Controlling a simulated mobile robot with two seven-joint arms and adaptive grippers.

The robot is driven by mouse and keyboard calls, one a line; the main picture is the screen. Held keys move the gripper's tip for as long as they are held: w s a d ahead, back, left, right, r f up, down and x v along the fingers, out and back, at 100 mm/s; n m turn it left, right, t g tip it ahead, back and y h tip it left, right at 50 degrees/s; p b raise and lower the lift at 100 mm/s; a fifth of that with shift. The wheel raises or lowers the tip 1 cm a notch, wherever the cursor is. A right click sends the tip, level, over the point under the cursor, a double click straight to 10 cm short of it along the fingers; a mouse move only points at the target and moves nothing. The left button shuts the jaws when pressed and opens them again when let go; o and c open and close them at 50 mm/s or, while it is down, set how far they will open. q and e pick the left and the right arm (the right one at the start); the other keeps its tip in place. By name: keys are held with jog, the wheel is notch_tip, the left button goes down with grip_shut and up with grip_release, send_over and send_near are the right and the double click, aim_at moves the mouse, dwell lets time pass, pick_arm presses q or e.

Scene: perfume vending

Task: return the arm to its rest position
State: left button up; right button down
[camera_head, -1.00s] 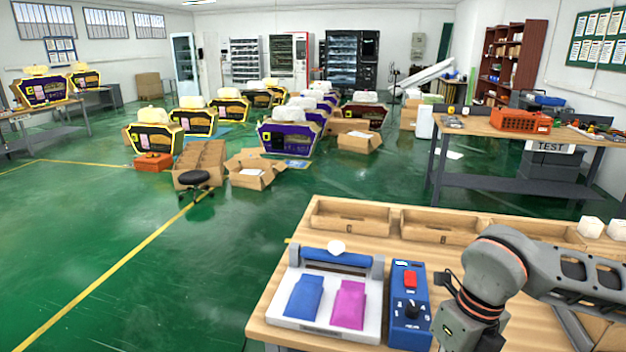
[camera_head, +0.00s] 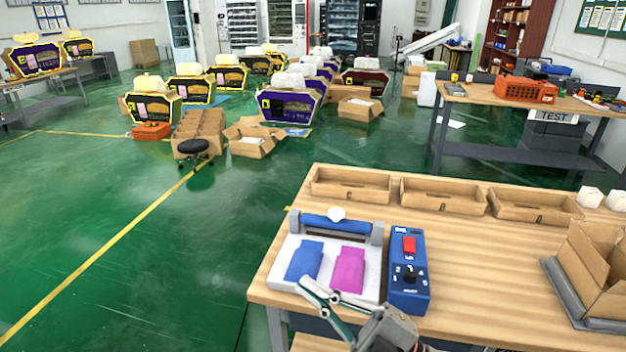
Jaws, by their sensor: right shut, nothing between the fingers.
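My right gripper (camera_head: 322,300) shows at the bottom centre, in front of the near edge of the wooden workbench (camera_head: 470,275). Its fingers are shut and empty, and they overlap the front edge of the white device (camera_head: 285,271) in the picture. I cannot tell whether they touch it. On that device lie a blue pouch (camera_head: 305,261) and a magenta pouch (camera_head: 348,268). My left gripper is out of view.
A blue control box (camera_head: 408,290) with a red switch and black knob stands right of the device. Low cardboard trays (camera_head: 350,186) line the bench's back edge. An open cardboard box (camera_head: 592,265) stands at the right. The bench's middle right is clear.

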jog(key=w+d+f+m+t+h, duration=0.1)
jog(key=d+f+m+t+h, duration=0.2)
jog(key=d+f+m+h, duration=0.55)
jog(key=w+d+f+m+t+h, duration=0.2)
jog(key=d+f+m+h, duration=0.3)
jog(key=f, duration=0.6)
jog(key=s+d+f+m+g+h, duration=0.2)
jog(key=s+d+f+m, duration=0.1)
jog(key=s+f, duration=0.3)
jog(key=s+d+f+m+g+h, duration=0.1)
jog(key=s+d+f+m+g, duration=0.1)
jog(key=s+f, duration=0.4)
notch_tip(320, 180, down, 5)
jog(key=shift+d+f+m+g+h, duration=0.15)
jog(key=shift+d+m+g+h, duration=0.25)
jog(key=shift+d, duration=0.65)
